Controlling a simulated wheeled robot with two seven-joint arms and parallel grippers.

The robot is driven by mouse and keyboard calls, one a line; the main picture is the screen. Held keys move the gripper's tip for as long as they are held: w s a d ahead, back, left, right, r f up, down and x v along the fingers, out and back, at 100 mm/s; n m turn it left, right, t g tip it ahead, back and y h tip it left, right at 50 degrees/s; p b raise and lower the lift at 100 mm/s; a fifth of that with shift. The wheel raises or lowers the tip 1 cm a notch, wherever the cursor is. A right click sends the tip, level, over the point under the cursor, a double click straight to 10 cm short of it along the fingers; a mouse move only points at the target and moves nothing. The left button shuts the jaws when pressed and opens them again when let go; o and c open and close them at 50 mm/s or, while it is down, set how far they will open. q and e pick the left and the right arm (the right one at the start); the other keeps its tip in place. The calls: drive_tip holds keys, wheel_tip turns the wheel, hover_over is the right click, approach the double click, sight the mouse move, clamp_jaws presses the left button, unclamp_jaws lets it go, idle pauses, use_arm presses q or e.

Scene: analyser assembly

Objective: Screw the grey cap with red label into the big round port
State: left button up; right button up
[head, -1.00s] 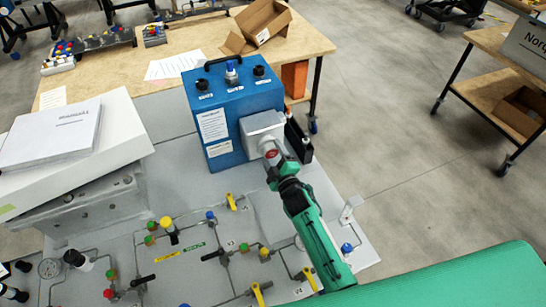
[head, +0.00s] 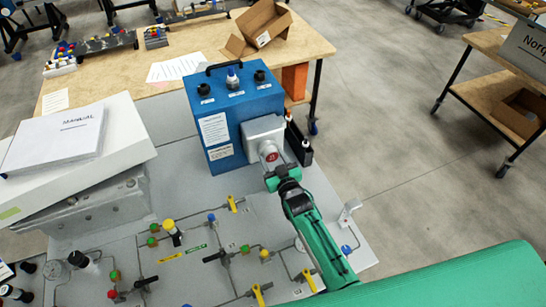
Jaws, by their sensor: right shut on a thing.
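The grey cap with the red label (head: 270,157) is at the front of the square light-grey fitting (head: 263,132) on the right side of the blue analyser box (head: 216,103). My right gripper (head: 276,171) is shut on the cap, its green arm reaching in from the lower right. The big round port is hidden behind the cap and the fingers. I cannot tell how deep the cap sits. My left gripper is not in view.
A black holder (head: 298,143) stands just right of the box. Valves and thin pipes cover the grey panel (head: 190,195) in front. A white box with a manual (head: 60,140) lies at left. A wooden table (head: 150,68) with a cardboard box is behind.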

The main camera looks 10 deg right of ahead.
drive_tip(key=m, duration=0.4)
drive_tip(key=shift+d+r, duration=0.1)
drive_tip(key=m+b, duration=0.1)
drive_tip(key=m, duration=0.4)
drive_tip(key=shift+w+m, duration=0.1)
drive_tip(key=shift+m, duration=0.2)
drive_tip(key=m, duration=0.2)
drive_tip(key=shift+m+b, duration=0.4)
drive_tip(key=shift+m, duration=0.8)
drive_tip(key=shift+c, duration=0.6)
drive_tip(key=shift+d+m+b, duration=0.1)
drive_tip(key=shift+m+b, duration=0.2)
drive_tip(key=shift+m, duration=0.4)
clamp_jaws()
drive_tip(key=o, duration=1.4)
unclamp_jaws()
